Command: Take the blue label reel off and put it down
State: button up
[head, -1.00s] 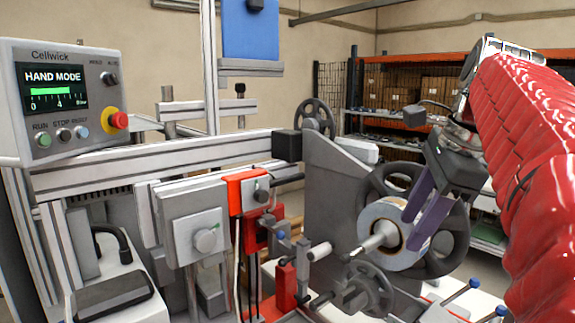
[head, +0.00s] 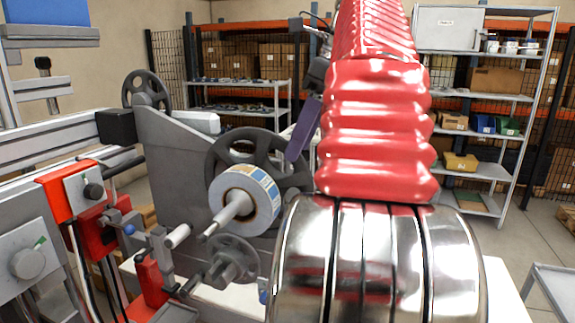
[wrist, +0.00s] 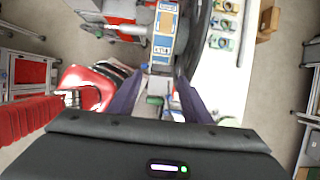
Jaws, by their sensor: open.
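The blue label reel (head: 262,188), with a white and tan side and blue-and-tan labels round its rim, sits on a grey spindle in front of a dark spoked wheel. In the wrist view the reel (wrist: 164,36) shows at the top, beyond the fingertips. My gripper (wrist: 160,80) is open, its two purple fingers spread with no reel between them. In the head view a purple finger of my gripper (head: 303,130) is up and to the right of the reel, apart from it; my red-sleeved arm hides the rest.
A smaller grey handwheel (head: 232,262) is below the reel. A red-and-grey control box (head: 80,190) stands at left. A white bench top (wrist: 222,85) runs at right in the wrist view. Shelving (head: 490,120) stands behind at right.

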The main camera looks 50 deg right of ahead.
aim_at(275, 198)
jog(key=shift+x, duration=6.75)
jog(key=shift+a, duration=0.1)
jog(key=shift+c, duration=0.2)
grip_shut()
jog(key=shift+w+r, duration=0.1)
